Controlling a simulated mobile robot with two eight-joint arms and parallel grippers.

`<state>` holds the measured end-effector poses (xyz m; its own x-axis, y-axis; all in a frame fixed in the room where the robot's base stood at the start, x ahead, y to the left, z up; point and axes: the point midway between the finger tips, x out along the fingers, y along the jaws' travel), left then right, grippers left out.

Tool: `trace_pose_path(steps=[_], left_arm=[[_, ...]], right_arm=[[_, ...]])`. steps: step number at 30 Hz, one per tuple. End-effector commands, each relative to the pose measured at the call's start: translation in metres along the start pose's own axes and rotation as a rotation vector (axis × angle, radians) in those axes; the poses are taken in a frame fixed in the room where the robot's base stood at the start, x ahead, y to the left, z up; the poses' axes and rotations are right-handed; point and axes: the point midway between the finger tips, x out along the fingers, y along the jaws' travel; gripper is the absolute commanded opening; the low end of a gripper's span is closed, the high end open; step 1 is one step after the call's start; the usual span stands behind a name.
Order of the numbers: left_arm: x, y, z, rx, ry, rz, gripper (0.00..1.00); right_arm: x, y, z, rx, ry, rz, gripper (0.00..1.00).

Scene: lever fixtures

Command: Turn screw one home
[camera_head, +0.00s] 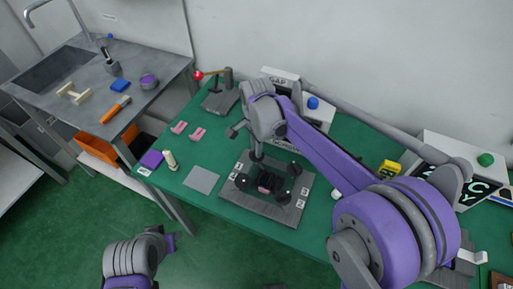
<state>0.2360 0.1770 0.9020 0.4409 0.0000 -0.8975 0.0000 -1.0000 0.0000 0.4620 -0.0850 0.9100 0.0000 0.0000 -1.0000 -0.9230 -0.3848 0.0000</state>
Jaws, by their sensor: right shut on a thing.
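The screw fixture is a grey plate (240,198) on the green table, with a dark block in its middle and several dark round screw knobs. One knob (241,181) is at the left, one (283,197) at the front and one (295,169) at the right. My right gripper (257,157) reaches down over the back left of the fixture and is shut on a dark screw knob there, mostly hidden by the gripper.
A lever fixture with a red knob (198,75) stands behind left. Pink pieces (197,134), a grey square (201,180) and a cream peg (170,160) lie left of the plate. Boxes with a blue button (313,103) and a green button (486,159) stand along the back.

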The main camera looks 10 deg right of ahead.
Motion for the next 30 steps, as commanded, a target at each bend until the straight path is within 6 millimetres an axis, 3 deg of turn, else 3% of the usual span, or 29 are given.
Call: trace_pose_path(steps=[12,29,30], left_arm=[[0.0006,0.0,0.0005,0.0,0.0,0.0,0.39],[0.0007,0.0,0.0006,0.0,0.0,0.0,0.39],[0.0007,0.0,0.0006,0.0,0.0,0.0,0.39]], right_arm=[[-0.0006,-0.0003,-0.0005,0.192,0.001,-0.001,0.0],[-0.0006,-0.0003,-0.0006,0.221,0.001,-0.001,0.0],[-0.0006,-0.0003,-0.0006,0.221,0.001,-0.001,0.2]])
